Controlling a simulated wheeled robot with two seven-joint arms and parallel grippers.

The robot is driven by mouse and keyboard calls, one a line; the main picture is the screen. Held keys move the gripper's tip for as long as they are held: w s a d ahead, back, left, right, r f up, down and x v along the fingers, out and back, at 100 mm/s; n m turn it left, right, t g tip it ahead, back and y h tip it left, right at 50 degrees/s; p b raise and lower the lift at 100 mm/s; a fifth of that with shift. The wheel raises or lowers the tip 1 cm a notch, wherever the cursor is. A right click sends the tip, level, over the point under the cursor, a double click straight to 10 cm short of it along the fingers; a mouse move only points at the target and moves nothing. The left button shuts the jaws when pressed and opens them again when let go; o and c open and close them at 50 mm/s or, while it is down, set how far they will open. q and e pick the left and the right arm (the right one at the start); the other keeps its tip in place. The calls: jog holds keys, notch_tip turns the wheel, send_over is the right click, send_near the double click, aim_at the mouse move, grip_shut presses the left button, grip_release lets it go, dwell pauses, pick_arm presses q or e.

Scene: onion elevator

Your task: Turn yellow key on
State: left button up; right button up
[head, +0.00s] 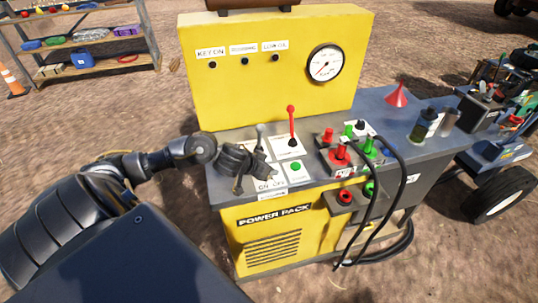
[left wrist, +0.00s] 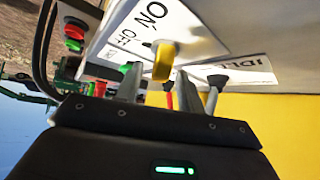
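The yellow key (left wrist: 163,62) sticks out of a white plate marked ON and OFF (left wrist: 150,25) in the left wrist view. Its dark base is close to the OFF lettering. My left gripper (left wrist: 157,82) is open, with one finger on either side of the key's line. The key is just beyond or between the fingertips; I cannot tell whether they touch it. In the head view my left gripper (head: 240,178) is over the left part of the yellow power pack's panel (head: 228,143) and hides the key. My right gripper is not in view.
A red-knobbed lever (head: 291,122) and a grey-knobbed lever (head: 261,136) stand close to my left gripper. A green button (head: 296,167) is to its right. Red and green connectors (head: 340,153) and black hoses (head: 376,205) are farther right. A pressure gauge (head: 325,63) is on the upright panel.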

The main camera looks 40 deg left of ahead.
pick_arm(q)
jog(key=shift+w+f, duration=0.4)
jog(key=shift+w, duration=0.05)
grip_shut()
